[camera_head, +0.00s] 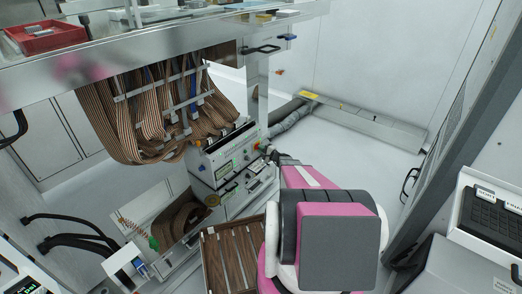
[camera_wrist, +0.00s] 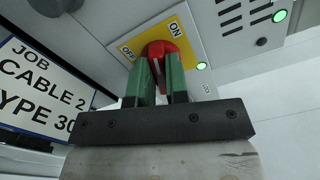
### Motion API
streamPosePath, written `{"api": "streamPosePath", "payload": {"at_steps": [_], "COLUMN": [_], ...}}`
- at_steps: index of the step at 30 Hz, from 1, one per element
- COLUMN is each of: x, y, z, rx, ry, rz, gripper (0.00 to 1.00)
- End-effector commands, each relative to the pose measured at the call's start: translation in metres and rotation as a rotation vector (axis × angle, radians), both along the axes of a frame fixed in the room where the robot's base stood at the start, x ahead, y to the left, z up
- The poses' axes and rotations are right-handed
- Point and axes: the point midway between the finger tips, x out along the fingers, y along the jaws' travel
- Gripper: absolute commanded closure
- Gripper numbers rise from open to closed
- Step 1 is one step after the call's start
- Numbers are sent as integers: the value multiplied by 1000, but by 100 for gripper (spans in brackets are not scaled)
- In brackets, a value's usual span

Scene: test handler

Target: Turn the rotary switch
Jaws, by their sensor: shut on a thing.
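The rotary switch is a red knob (camera_wrist: 162,50) on a yellow plate (camera_wrist: 128,51) marked OFF on the left and ON on the right, in the wrist view. My gripper (camera_wrist: 160,72) has two green fingers, one on each side of the red knob, shut on it. A pale mark on the knob is partly visible between the fingers. The knob's lower part is hidden by the fingers. In the head view my pink and grey arm reaches to the front of the instrument box (camera_head: 222,158), and the knob is too small to make out there.
A sign (camera_wrist: 42,88) reading JOB CABLE 2 is left of the knob. Green lights (camera_wrist: 201,66) glow on the panel. Ribbon cables (camera_head: 165,105) hang beside the box under a bench (camera_head: 190,42). A wooden crate (camera_head: 228,255) is below; a keyboard (camera_head: 492,215) stands at right.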

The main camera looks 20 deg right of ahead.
Motion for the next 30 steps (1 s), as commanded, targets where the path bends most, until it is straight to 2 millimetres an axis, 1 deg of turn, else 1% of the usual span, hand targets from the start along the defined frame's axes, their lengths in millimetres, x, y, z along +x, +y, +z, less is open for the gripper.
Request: {"api": "streamPosePath", "payload": {"at_steps": [6, 13, 21, 30], "x": [-1, -2, -2, -2], "y": [0, 0, 0, 0], "z": [-2, -2, -3, -3], "rx": [-139, -235, -284, -290], "ry": [-90, -154, -185, -189], "rz": [1, 0, 1, 1], "gripper": [100, 100, 100, 100]}}
